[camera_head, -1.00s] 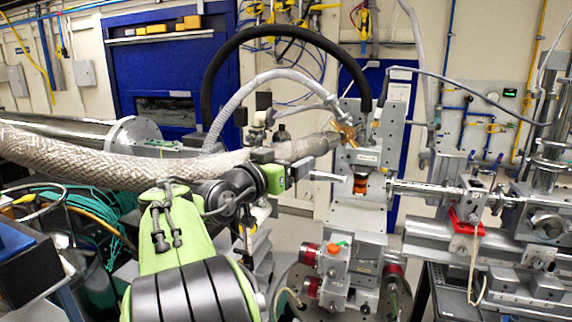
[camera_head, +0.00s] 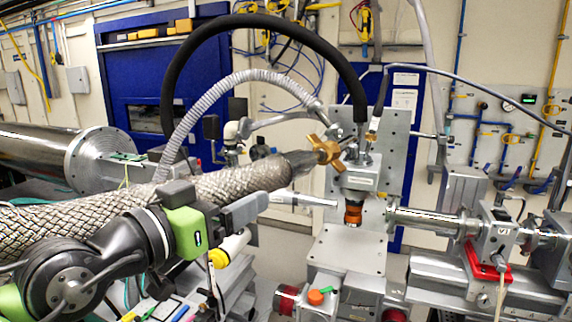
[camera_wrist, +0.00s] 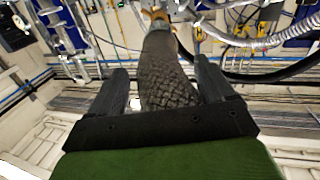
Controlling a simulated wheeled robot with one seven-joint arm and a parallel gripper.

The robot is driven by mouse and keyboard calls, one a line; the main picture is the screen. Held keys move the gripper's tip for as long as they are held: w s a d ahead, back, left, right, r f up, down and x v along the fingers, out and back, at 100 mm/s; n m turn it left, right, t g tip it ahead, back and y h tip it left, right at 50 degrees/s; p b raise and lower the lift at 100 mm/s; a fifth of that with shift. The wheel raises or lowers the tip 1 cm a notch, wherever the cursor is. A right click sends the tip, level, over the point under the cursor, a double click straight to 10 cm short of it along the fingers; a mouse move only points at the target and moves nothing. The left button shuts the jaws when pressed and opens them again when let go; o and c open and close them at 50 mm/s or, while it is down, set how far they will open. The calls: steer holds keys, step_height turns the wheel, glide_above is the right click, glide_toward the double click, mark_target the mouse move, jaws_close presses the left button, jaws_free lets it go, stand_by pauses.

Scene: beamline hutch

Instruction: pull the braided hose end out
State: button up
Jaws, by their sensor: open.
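The braided hose (camera_head: 190,195) comes in from the left and slopes up to a dark sleeve with a brass wing nut (camera_head: 325,148) at its end. The nut is beside a cryostat head (camera_head: 358,180) with an orange lower ring; I cannot tell how they join. My gripper (camera_head: 243,210) is in front of and just below the hose, near its end. In the wrist view my gripper (camera_wrist: 160,72) is open. The hose (camera_wrist: 168,85) shows between its two black fingers, with visible gaps at the sides. I cannot tell whether the hose is within their depth.
A black hose (camera_head: 255,22) arches above, with a grey corrugated hose (camera_head: 195,115) under it. A steel beam pipe (camera_head: 430,220) and a red-based stage (camera_head: 485,265) stand at right. A large steel flange (camera_head: 95,160) is at left.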

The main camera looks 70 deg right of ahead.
mark_target(277, 174)
steer(key=p+x, duration=0.1)
steer(key=x, duration=0.5)
steer(key=shift+d+r, duration=0.15)
steer(key=shift+s+d+r+p, duration=0.25)
steer(key=shift+d+p, duration=0.35)
steer(key=shift+p, duration=0.4)
steer(key=shift+s+d+f+p, duration=0.1)
steer(key=shift+s+d+p, duration=0.05)
steer(key=shift+d+p, duration=0.45)
steer(key=p+x, duration=0.1)
steer(key=x, duration=0.4)
steer(key=shift+s+d+f, duration=0.1)
steer(key=shift+s+d, duration=0.05)
steer(key=shift+d, duration=0.1)
steer(key=shift+a, duration=0.1)
